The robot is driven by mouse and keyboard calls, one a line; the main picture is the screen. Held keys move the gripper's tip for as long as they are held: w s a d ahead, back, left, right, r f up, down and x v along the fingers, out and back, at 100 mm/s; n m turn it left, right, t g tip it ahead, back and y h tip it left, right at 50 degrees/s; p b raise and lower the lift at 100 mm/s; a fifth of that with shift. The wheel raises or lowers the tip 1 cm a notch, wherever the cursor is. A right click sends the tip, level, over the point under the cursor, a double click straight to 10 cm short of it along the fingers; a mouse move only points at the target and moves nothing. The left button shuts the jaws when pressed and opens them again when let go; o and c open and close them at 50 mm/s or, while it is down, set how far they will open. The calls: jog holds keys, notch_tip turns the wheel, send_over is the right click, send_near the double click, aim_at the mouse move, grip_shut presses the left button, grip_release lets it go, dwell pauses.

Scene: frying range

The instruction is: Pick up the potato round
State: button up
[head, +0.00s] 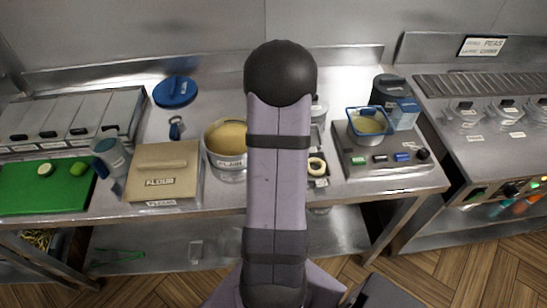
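I cannot clearly make out a potato round. A small pale round piece with a green edge (45,169) lies on the green board (30,196) at the far left, too small to name surely. A pale ring (317,166) with a dark centre lies in a metal tray (320,183) just right of my arm. My arm rises through the middle of the view and hides part of that tray and of the counter behind it. My gripper does not show.
A flour box (163,183) with a lid and a large pan (226,163) of yellowish contents stand left of my arm. A jug (108,155) is beside the board. A fryer with a blue-rimmed basket (368,122) stands right. A green piece (78,168) shares the board.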

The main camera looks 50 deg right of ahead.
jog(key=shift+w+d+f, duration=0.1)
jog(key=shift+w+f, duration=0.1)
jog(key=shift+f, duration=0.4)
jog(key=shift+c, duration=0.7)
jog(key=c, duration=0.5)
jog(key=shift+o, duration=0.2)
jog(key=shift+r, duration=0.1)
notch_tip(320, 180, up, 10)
jog(key=p, duration=0.2)
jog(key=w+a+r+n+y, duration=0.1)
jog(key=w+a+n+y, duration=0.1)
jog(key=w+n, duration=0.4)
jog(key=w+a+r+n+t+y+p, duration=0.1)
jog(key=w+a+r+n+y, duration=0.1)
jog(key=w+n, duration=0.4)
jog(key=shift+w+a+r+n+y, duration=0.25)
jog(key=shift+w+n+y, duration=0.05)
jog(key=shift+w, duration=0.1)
